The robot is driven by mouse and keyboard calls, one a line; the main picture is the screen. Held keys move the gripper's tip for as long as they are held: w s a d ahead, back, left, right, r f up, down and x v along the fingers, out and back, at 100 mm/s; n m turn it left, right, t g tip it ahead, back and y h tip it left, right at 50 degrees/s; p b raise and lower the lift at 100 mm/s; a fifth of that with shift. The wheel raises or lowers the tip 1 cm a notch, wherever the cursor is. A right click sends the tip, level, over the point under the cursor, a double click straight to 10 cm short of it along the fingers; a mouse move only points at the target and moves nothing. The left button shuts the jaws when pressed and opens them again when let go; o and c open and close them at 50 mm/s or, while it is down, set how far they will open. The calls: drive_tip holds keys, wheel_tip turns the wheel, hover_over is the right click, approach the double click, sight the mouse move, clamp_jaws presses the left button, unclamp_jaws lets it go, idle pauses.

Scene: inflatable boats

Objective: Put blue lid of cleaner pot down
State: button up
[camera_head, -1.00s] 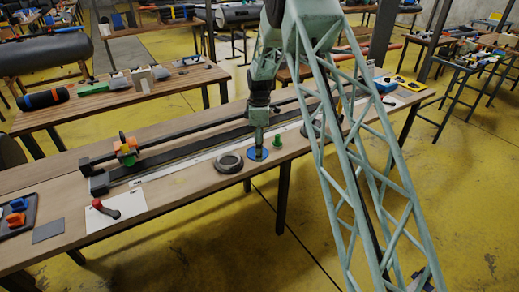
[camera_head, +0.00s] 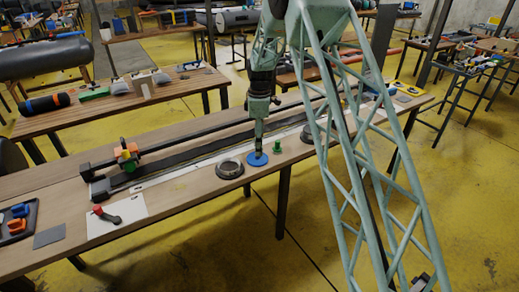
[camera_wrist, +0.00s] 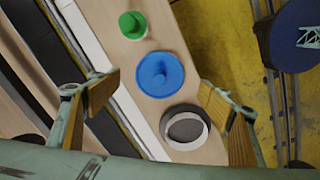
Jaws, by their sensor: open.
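The blue lid (camera_head: 257,161), a round disc with a small knob in its middle, lies flat on the wooden bench near its front edge. It shows whole in the wrist view (camera_wrist: 160,71). My gripper (camera_head: 259,149) is right above the lid, pointing down. In the wrist view my gripper (camera_wrist: 158,86) is open, with its wood-coloured finger pads wide apart and nothing between them. The lid shows beyond the fingertips, apparently clear of both. A dark grey ring-shaped thing (camera_wrist: 185,128) is beside the lid; I cannot tell if it is the cleaner pot.
A green knobbed piece (camera_head: 277,146) stands on the lid's other side. A long dark strip and rail (camera_head: 190,152) run along the bench behind. A white sheet with a red-ended tool (camera_head: 110,216) lies at left. The bench's front edge is close to the lid.

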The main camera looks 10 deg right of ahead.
drive_tip(key=shift+r+p, duration=0.4)
drive_tip(key=shift+r, duration=2.45)
